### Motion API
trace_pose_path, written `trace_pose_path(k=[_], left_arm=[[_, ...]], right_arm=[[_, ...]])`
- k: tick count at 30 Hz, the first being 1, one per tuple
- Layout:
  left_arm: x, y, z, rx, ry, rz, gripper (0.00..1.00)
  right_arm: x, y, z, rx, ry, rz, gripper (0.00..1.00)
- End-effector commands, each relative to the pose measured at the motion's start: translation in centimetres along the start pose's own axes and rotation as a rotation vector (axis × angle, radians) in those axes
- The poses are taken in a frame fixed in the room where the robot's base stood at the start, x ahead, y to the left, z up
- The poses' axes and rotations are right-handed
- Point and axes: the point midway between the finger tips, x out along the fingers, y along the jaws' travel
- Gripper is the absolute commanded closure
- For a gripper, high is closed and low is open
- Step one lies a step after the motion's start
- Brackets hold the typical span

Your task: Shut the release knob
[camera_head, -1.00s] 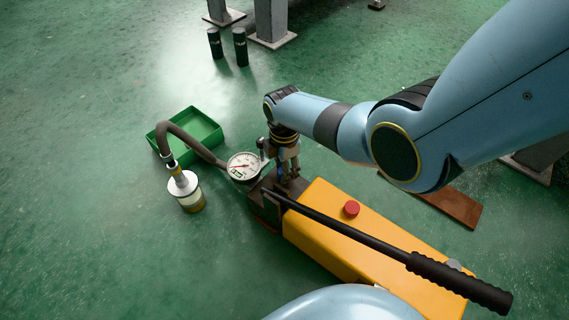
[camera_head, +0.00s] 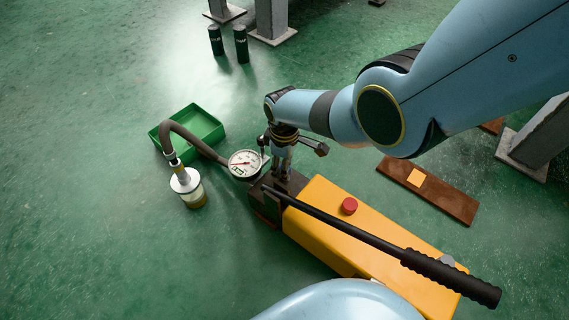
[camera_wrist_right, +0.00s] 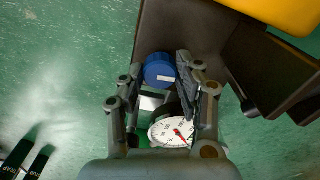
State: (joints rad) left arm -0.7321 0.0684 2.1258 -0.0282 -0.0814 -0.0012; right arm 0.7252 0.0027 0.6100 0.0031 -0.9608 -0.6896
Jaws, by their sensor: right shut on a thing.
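The release knob (camera_wrist_right: 160,70) is a blue round cap with a white label in the right wrist view, on the dark head of the hand pump. In the head view my gripper hides it. My right gripper (camera_head: 281,173) points down at the pump head, and in the right wrist view its two fingers (camera_wrist_right: 161,73) are closed on the sides of the knob. The pump has a yellow body (camera_head: 345,225) and a long black lever (camera_head: 380,245). My left gripper is not in view.
A pressure gauge (camera_head: 245,164) stands close beside the gripper, and a hose (camera_head: 187,133) runs from it to a cylinder (camera_head: 189,188). A red cap (camera_head: 349,205) is on the pump. A green tray (camera_head: 207,123) and a brown board (camera_head: 440,195) lie on the floor.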

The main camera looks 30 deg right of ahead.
Motion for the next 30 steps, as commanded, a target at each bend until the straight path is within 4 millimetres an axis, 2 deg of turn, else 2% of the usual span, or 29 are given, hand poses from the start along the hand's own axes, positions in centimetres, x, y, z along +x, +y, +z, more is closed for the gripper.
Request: trace_pose_path(k=[9,24,25,30], left_arm=[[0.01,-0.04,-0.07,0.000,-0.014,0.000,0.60],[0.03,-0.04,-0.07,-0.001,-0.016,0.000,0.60],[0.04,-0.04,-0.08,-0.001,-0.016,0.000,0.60],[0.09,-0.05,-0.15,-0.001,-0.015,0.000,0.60]], right_arm=[[0.03,-0.02,0.04,0.103,-0.001,0.000,0.98],[0.05,-0.03,0.04,0.120,0.000,0.000,0.98],[0.04,-0.02,0.04,0.120,0.000,0.000,0.64],[0.04,-0.02,0.03,0.119,0.000,0.000,0.43]])
